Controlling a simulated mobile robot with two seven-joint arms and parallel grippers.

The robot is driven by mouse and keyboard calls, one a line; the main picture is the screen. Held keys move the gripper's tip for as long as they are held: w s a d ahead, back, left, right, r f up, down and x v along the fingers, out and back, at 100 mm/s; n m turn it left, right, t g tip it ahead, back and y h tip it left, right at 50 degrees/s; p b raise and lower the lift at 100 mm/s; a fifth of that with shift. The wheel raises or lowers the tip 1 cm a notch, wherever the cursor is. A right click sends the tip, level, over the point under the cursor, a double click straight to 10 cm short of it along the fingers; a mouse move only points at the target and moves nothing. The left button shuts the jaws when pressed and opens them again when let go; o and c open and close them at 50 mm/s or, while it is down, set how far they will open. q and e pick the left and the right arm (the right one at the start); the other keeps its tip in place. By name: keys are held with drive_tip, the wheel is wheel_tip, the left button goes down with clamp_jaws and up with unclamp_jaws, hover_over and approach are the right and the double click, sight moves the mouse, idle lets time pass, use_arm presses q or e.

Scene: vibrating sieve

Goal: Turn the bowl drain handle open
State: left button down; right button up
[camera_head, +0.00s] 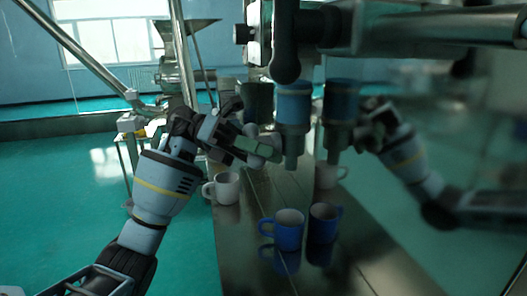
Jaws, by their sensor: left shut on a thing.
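My left gripper (258,146) reaches in from the left and is shut on a small pale greenish piece beside the machine's spout. This piece appears to be the bowl drain handle, but the fingers hide most of it. I cannot tell how far it is turned. Right of the gripper, a blue cylinder (293,103) with a grey spout (291,147) hangs above the metal table. My right gripper is not in view; the blurred arm at the right looks like a reflection of my left arm.
A white mug (227,188) and a blue mug (286,230) stand on the metal table (245,255) below the gripper. A shiny panel (440,130) on the right mirrors the scene. A hopper machine (178,68) stands behind. Green floor is open at left.

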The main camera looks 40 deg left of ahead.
use_arm(q)
drive_tip(key=shift+a+f+m+y, duration=0.1)
drive_tip(key=shift+f+m+y, duration=0.1)
drive_tip(key=shift+m+y, duration=0.6)
drive_tip(key=shift+w+a+f+m+t+y, duration=0.15)
drive_tip(key=shift+m+t+y, duration=0.35)
drive_tip(key=shift+y, duration=0.45)
drive_tip(key=shift+w+a+f+m+t+y, duration=0.1)
drive_tip(key=shift+m+t+y, duration=0.2)
drive_tip(key=shift+m+y, duration=0.5)
drive_tip(key=shift+w+a+f+m+t+y, duration=0.15)
drive_tip(key=shift+m+t+y, duration=0.25)
drive_tip(key=shift+y, duration=0.65)
drive_tip(key=c, duration=1.3)
unclamp_jaws()
drive_tip(key=shift+d, duration=0.1)
